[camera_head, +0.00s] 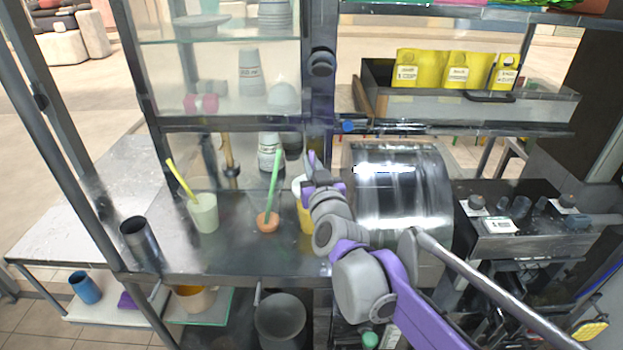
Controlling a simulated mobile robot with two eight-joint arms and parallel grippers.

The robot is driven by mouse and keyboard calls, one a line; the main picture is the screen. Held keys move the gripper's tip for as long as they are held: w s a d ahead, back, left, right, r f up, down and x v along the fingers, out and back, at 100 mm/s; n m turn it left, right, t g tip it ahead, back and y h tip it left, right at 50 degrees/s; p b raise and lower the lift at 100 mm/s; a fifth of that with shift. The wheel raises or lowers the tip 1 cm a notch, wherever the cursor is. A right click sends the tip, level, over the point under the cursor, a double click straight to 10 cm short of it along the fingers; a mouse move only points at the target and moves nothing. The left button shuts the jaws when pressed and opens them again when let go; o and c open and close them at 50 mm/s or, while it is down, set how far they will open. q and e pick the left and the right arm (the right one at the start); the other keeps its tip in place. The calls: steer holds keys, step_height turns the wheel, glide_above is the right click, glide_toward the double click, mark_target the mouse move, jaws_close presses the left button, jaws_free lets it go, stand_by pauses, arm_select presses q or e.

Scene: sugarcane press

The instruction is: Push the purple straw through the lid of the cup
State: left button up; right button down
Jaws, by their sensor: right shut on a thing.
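My right gripper (318,182) is at the middle of the shelf counter, just above and right of a yellow and white cup (304,212). It is shut on a thin purple piece that I take for the purple straw (310,159), though it blends with the purple parts of my arm. My wrist covers the right side of the cup. Its lid, and whether the straw touches it, cannot be made out. My left gripper is not in view.
A dark metal tumbler (139,240) is at the counter's left end. A shiny metal drum (403,190) stands right of the gripper, and a frame post rises behind it.

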mark_target(312, 151)
steer(key=c, duration=0.9)
jaws_free()
steer(key=shift+r, duration=0.15)
step_height(312, 151, up, 3)
steer(key=shift+r+p, duration=0.1)
steer(key=shift+p, duration=1.15)
steer(key=shift+r+p, duration=1)
steer(key=shift+r, duration=0.8)
steer(key=shift+f, duration=0.1)
